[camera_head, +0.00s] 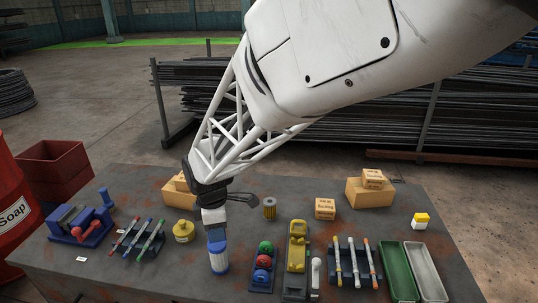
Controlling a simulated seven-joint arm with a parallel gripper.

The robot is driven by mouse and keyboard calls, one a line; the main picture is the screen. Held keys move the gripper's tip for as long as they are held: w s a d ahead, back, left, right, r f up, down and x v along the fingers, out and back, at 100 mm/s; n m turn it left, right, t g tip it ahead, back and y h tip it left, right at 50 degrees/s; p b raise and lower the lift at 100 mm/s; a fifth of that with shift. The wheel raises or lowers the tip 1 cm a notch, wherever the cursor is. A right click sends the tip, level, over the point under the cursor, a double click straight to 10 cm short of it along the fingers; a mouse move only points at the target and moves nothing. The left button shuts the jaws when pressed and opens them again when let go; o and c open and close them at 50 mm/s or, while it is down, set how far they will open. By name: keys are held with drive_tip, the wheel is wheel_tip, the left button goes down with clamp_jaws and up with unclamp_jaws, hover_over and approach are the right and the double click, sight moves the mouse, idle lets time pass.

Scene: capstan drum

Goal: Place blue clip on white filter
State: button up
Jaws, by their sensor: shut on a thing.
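My gripper (214,220) points down over the front left-centre of the table, at the end of my white arm. It is shut on a small blue piece, which looks like the blue clip (216,236). The white filter (219,263) is an upright ribbed cylinder with a blue top, directly below the clip. The clip and the filter's top overlap in this view, so I cannot tell whether they touch. The fingertips are small and partly hidden.
A yellow pot (183,231) and a rack of pens (138,239) stand left of the filter. A tray of coloured balls (262,269) and a yellow level-like tool (297,252) are to the right.

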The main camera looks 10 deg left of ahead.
drive_tip(key=shift+w+a, duration=0.6)
drive_tip(key=shift+w, duration=0.1)
drive_tip(key=shift+f, duration=0.2)
drive_tip(key=shift+f, duration=1.65)
drive_tip(key=shift+f, duration=0.15)
drive_tip(key=o, duration=0.9)
